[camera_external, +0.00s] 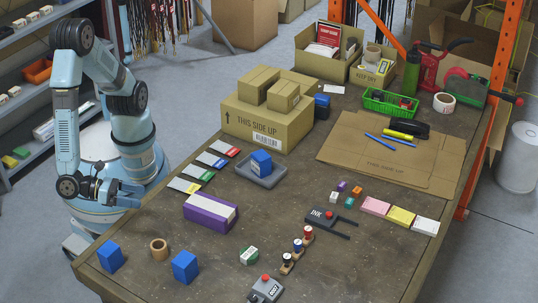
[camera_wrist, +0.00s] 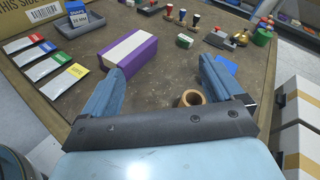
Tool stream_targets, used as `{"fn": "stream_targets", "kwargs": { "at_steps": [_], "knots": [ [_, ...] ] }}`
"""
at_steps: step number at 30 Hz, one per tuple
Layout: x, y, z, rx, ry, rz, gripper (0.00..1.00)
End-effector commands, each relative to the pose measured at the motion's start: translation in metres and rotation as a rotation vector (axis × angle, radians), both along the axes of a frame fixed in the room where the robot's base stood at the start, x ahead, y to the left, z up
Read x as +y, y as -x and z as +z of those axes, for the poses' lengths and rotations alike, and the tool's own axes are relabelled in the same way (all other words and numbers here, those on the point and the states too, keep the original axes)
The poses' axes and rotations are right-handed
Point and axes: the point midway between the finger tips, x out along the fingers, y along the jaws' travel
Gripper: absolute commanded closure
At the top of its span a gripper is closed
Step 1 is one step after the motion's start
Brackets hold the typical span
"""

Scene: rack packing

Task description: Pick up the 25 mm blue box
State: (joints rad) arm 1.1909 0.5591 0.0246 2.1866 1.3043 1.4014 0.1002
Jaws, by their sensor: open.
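One blue box (camera_external: 261,160) stands in a grey tray (camera_external: 278,180) near the middle of the table; it shows at the top left of the wrist view (camera_wrist: 77,10) with a white label, perhaps reading 25 MM. Two other blue boxes stand at the near edge, one at the left corner (camera_external: 111,257) and one right of it (camera_external: 185,267). A blue face (camera_wrist: 226,66) shows behind my right finger in the wrist view. My gripper (camera_external: 135,195) is open and empty at the table's left edge, apart from every box; the wrist view shows its spread fingers (camera_wrist: 160,66).
A purple and white box (camera_external: 211,213) lies between my gripper and the table's middle. A tape roll (camera_external: 159,249) stands between the near blue boxes. Colored packets (camera_external: 197,172) lie left of the tray. A large carton (camera_external: 268,122) stands behind it. Stamps (camera_external: 298,246) stand at the front.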

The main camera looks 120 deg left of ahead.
Motion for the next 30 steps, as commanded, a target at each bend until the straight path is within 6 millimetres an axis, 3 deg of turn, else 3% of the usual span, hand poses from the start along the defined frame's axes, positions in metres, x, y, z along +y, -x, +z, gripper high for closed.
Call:
{"fn": "stream_targets", "kwargs": {
  "at_steps": [3,9,13,18,23,30],
  "knots": [
    [-0.043,0.021,-0.028,-0.027,-0.099,-0.148,0.06],
    [-0.105,0.062,-0.072,-0.085,-0.237,-0.384,0.06],
    [-0.134,0.089,-0.097,-0.118,-0.304,-0.509,0.06],
    [-0.154,0.111,-0.116,-0.146,-0.35,-0.601,0.06],
    [-0.158,0.108,-0.12,-0.154,-0.36,-0.621,0.06],
    [-0.158,0.068,-0.12,-0.153,-0.359,-0.618,0.06]
  ]
}}
